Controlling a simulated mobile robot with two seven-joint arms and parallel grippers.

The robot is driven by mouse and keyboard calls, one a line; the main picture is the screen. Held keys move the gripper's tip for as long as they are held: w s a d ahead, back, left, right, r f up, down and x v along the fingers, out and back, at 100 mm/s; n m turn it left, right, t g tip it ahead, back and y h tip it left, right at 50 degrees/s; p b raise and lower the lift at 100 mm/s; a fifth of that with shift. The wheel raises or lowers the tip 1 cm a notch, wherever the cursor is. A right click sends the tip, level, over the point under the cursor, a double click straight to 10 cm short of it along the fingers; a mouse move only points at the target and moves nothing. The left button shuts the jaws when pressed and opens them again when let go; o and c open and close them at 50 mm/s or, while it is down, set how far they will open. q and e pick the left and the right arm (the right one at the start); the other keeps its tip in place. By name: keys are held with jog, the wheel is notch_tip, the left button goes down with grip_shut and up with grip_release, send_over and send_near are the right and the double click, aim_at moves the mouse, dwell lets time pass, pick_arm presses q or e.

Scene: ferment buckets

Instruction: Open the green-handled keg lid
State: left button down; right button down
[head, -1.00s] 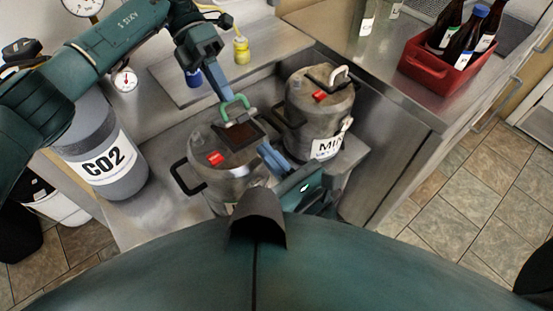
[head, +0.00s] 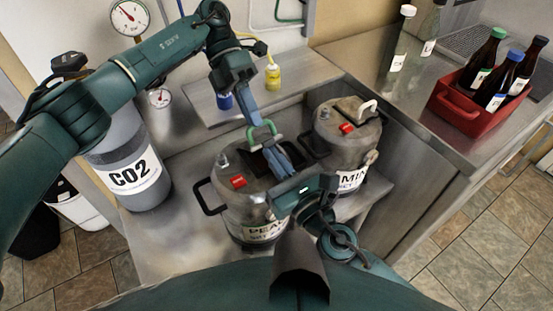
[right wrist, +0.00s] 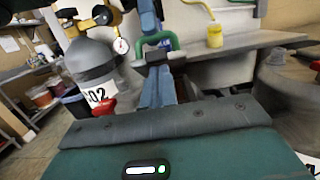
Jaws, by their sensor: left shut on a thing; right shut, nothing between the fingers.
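The green-handled keg (head: 240,208) is a steel drum with a red tab, a black side handle and a partly hidden label reading "PEA". Its green handle (head: 252,133) stands above a dark area on the keg top, and it also shows in the right wrist view (right wrist: 172,42). My left gripper (head: 257,124) is shut on this handle. My right gripper (head: 270,151) is shut and empty, with its blue fingers over the dark area just below the handle. The fingers partly cover the keg top, so I cannot tell how far the lid is raised.
A second keg (head: 345,150) with a white handle and a "MIN" label stands close on the right. A grey CO2 cylinder (head: 122,150) stands at the left. A red crate (head: 460,113) of bottles is on the counter at the right. A yellow bottle (head: 273,78) stands behind.

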pick_arm(q)
jog(key=shift+s+d+f, duration=0.1)
jog(key=shift+s+d, duration=0.05)
jog(key=shift+d, duration=0.1)
pick_arm(e)
jog(key=shift+w+a+r, duration=0.15)
jog(key=shift+w+r, duration=0.05)
jog(key=shift+r, duration=0.55)
pick_arm(q)
jog(key=c, duration=1.7)
grip_release()
jog(key=shift+c, duration=0.2)
jog(key=shift+o, duration=1.2)
jog(key=shift+a, duration=0.1)
pick_arm(e)
jog(key=shift+f, duration=0.15)
